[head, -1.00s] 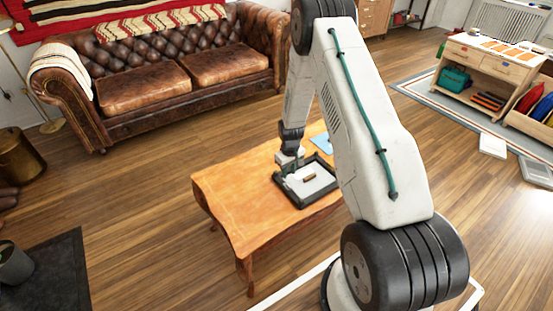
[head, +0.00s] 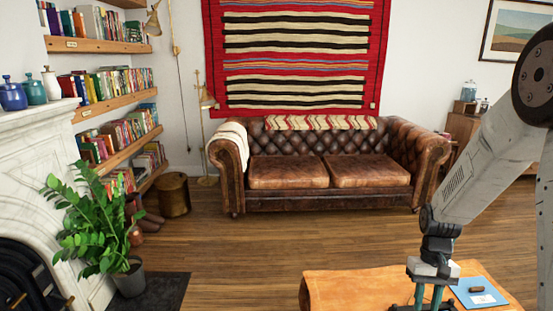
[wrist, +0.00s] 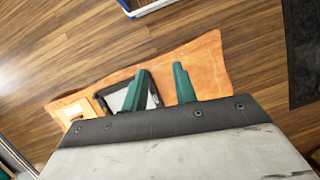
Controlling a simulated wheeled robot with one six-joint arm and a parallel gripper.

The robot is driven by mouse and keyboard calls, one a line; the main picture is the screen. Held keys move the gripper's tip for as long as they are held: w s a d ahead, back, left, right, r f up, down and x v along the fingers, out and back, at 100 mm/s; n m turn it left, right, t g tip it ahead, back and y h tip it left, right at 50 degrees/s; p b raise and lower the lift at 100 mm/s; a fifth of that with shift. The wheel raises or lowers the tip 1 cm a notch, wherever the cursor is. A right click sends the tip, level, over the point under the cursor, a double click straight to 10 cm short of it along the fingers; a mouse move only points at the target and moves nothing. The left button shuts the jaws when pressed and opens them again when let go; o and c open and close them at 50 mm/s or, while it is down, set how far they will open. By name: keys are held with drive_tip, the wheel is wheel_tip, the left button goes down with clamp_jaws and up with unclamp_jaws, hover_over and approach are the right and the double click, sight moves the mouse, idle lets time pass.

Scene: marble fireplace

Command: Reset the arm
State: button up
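My arm reaches down from the right side of the head view. My gripper (head: 428,295) points down over the wooden coffee table (head: 345,290), its fingertips cut off by the lower edge. A dark-rimmed tray (wrist: 113,99) is on the table, partly hidden behind the left finger. Its contents are not visible there.
A leather sofa (head: 330,170) stands behind, with open wooden floor between. A potted plant (head: 95,230) stands by the marble fireplace (head: 30,150) at left.

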drive_tip(key=s+a+r+t, duration=0.1)
drive_tip(key=s+a+r, duration=0.2)
drive_tip(key=s+r, duration=0.4)
drive_tip(key=s+a+r+n+t, duration=0.1)
drive_tip(key=s+a+r+t, duration=0.1)
drive_tip(key=s+a+r, duration=0.2)
drive_tip(key=s+a+r+t+h, duration=0.1)
drive_tip(key=s+a+r, duration=0.3)
drive_tip(key=s+r, duration=0.6)
wheel_tip(320, 180, up, 4)
drive_tip(key=shift+s+r+n+t, duration=0.3)
drive_tip(key=shift+s+t, duration=0.1)
drive_tip(key=shift+t, duration=0.1)
